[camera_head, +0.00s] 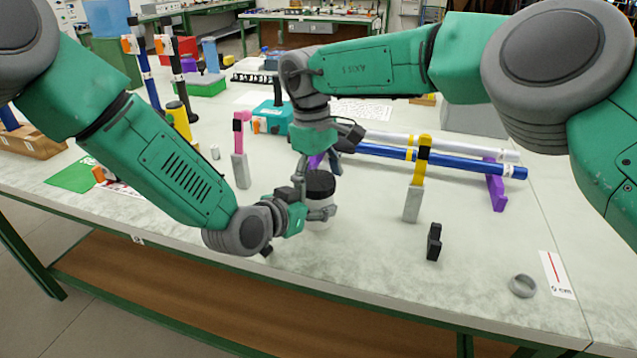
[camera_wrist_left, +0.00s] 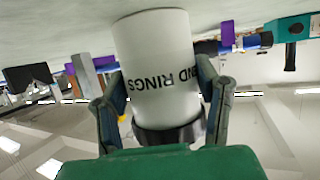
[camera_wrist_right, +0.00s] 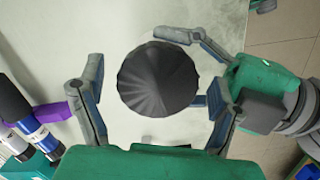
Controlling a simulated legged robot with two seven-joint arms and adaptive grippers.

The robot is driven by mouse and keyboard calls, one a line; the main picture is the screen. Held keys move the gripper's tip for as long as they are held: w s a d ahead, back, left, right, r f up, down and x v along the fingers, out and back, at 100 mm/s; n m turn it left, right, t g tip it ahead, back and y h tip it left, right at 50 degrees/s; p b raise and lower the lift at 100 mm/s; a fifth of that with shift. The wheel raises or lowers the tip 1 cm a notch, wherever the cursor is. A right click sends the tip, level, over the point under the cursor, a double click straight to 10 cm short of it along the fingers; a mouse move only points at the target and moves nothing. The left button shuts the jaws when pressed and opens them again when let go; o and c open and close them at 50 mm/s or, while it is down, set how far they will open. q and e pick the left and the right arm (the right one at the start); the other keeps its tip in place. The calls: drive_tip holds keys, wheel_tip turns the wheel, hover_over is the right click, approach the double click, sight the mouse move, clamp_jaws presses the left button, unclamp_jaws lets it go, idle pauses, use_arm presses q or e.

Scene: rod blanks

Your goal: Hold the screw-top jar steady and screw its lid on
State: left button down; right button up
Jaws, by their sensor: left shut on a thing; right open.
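The screw-top jar (camera_head: 318,222) stands upright on the table, white with a black lid (camera_head: 320,184) on top. In the left wrist view the jar (camera_wrist_left: 155,60) appears inverted, with printed letters ending "ND RINGS". My left gripper (camera_head: 316,208) is shut on the jar's body, one finger on each side. My right gripper (camera_head: 322,162) points down above the lid, open. In the right wrist view the ribbed lid (camera_wrist_right: 158,80) lies between its spread fingers, with gaps on both sides. How tightly the lid sits is not visible.
A blue rod (camera_head: 440,161) and a silver rod lie on purple supports (camera_head: 496,185) behind. A yellow-topped grey block (camera_head: 413,200), a black clip (camera_head: 434,242) and a grey ring (camera_head: 522,286) are to the right. A pink-topped block (camera_head: 241,165) stands left. The table's front edge is close.

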wheel_tip(320, 180, up, 4)
drive_tip(key=shift+r, duration=0.1)
drive_tip(key=shift+c, duration=0.3)
